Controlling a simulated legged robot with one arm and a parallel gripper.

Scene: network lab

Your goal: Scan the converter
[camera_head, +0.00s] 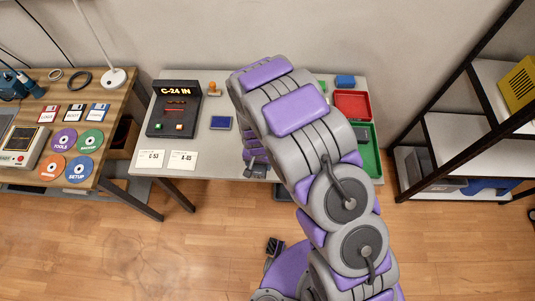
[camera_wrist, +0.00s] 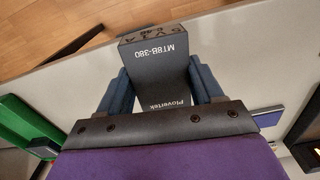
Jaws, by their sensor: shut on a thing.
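A dark grey box (camera_wrist: 160,72) marked "MT8B-380" and "Plovertek", which looks like the converter, sits between the two blue-grey fingers of my gripper (camera_wrist: 163,88) in the wrist view. My gripper is shut on it, over the grey table. In the head view my gripper (camera_head: 257,168) is near the table's front edge, and my arm hides much of that area. A black terminal (camera_head: 173,108) with a lit "C-24 IN" display, a red slot-like strip and lit buttons stands on the table's left. A flat blue square pad (camera_head: 221,123) lies to its right.
Two white cards (camera_head: 150,158), (camera_head: 183,160) lie at the grey table's (camera_head: 213,150) front left. A red tray (camera_head: 352,104) and a green tray (camera_head: 364,150) are at the right. A wooden desk (camera_head: 112,115) with discs and floppies stands left. A black shelf (camera_head: 450,130) stands right.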

